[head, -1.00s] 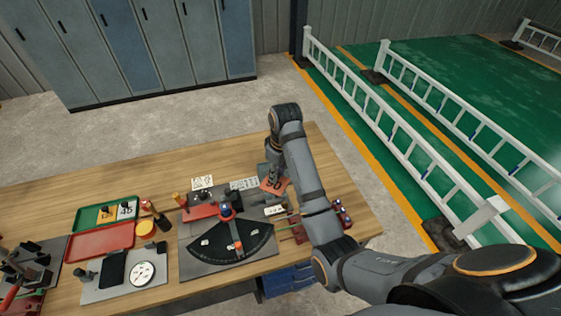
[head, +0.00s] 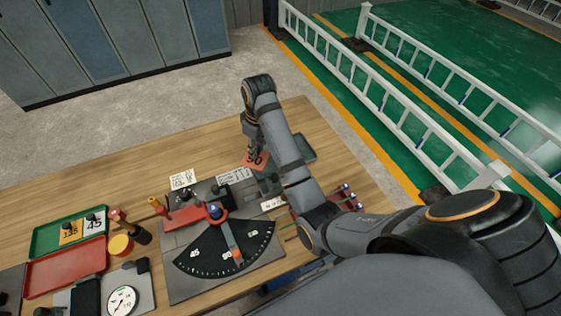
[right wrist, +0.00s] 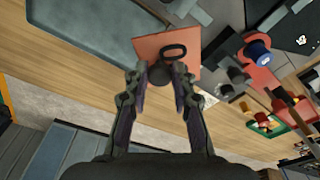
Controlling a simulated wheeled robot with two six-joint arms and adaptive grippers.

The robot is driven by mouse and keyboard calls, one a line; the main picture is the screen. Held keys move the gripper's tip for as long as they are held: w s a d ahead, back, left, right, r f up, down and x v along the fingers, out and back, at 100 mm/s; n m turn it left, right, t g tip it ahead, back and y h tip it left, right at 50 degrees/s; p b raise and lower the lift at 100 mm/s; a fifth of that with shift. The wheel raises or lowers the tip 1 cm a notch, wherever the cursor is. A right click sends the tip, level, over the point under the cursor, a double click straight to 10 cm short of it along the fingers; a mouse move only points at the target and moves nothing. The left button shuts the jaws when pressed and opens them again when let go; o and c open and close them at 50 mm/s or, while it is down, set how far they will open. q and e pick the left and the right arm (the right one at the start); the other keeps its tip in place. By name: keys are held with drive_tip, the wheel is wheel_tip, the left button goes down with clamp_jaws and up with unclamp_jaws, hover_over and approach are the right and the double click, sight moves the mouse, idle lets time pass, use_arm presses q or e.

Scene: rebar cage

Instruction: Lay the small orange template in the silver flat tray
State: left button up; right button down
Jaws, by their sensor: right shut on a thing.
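The small orange template (head: 252,160) is a flat square plate with dark figures and a dark knob. My right gripper (head: 253,146) is shut on its knob; the right wrist view shows the knob between the fingertips (right wrist: 160,75) and the orange plate (right wrist: 187,45) beyond them. The silver flat tray (head: 302,148) looks grey, at the far right of the bench, partly behind my right arm. In the right wrist view the tray (right wrist: 85,35) fills the upper left, close beside the template. I cannot tell the template's height above the bench. My left gripper is out of view.
A black angle plate (head: 215,250) on a grey base fills the bench middle. White label cards (head: 183,179) lie behind it. A green tray (head: 45,238) with square templates and a red tray (head: 65,268) are at left. The bench's far strip is clear.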

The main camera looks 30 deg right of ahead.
drive_tip(key=shift+w+f, duration=0.2)
drive_tip(key=shift+f, duration=0.25)
drive_tip(key=shift+w, duration=0.15)
drive_tip(key=w+d+f, duration=0.2)
drive_tip(key=d, duration=0.1)
drive_tip(key=w+d+f+b, duration=0.1)
drive_tip(key=d+f, duration=0.2)
drive_tip(key=d, duration=0.1)
drive_tip(key=w+d+f+b, duration=0.1)
drive_tip(key=w+d+f, duration=0.1)
drive_tip(key=d+f, duration=0.1)
drive_tip(key=shift+w+d+f, duration=0.1)
drive_tip(key=shift+w+d, duration=0.2)
drive_tip(key=shift+d, duration=0.45)
drive_tip(key=shift+w+d+f, duration=0.2)
drive_tip(key=shift+d+f, duration=0.15)
drive_tip(key=shift+f, duration=0.25)
wheel_tip(320, 180, down, 3)
drive_tip(key=shift+d+f+p, duration=0.1)
drive_tip(key=shift+d+p, duration=0.05)
drive_tip(key=shift+p, duration=0.4)
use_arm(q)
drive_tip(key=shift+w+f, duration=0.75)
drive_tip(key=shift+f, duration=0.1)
use_arm(e)
drive_tip(key=shift+f, duration=0.15)
